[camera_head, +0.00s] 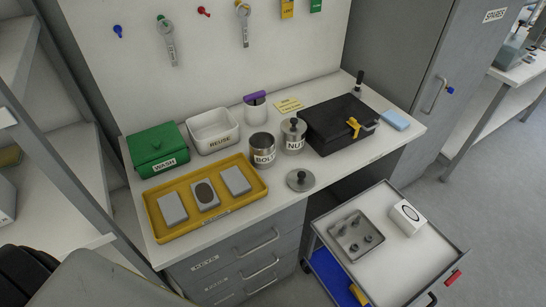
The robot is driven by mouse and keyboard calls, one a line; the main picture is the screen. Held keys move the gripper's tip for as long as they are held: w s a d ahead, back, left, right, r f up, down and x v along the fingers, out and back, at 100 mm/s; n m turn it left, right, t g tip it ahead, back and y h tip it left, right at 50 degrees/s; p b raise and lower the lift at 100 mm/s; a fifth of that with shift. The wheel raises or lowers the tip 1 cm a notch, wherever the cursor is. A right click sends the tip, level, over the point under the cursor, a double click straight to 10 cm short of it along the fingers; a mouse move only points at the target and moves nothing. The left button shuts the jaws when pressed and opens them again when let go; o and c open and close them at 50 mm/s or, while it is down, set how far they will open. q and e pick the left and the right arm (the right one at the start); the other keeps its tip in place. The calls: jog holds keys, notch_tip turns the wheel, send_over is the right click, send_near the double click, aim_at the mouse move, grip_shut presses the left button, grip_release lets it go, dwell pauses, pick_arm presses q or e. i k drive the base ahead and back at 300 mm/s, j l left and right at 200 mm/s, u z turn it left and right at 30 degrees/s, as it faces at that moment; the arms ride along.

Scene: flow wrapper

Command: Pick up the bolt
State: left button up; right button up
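Several small dark metal pieces lie in a grey square tray (337,241) on the cart at the lower right. They are too small to tell for sure which is a bolt. An open metal can (262,147) labelled "BOLT" stands on the bench, and its inside shows little. A round metal lid with a knob (300,181) lies on the bench in front of it. A similar can (294,138) labelled "NUT" has its lid on. Neither of my grippers can be seen.
A yellow tray (164,232) with grey blocks, a green "WASH" box (158,146), a white "REUSE" bin (213,132) and a black case (337,124) crowd the bench. The cart (392,273) stands against its front right, holding a white box (407,218). Its front top is clear.

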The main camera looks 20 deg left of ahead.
aim_at(342, 231)
jog(key=k+l+u, duration=0.15)
jog(key=u, duration=0.35)
jog(key=k+l+u, duration=0.15)
jog(key=u, duration=0.3)
jog(key=l, duration=0.1)
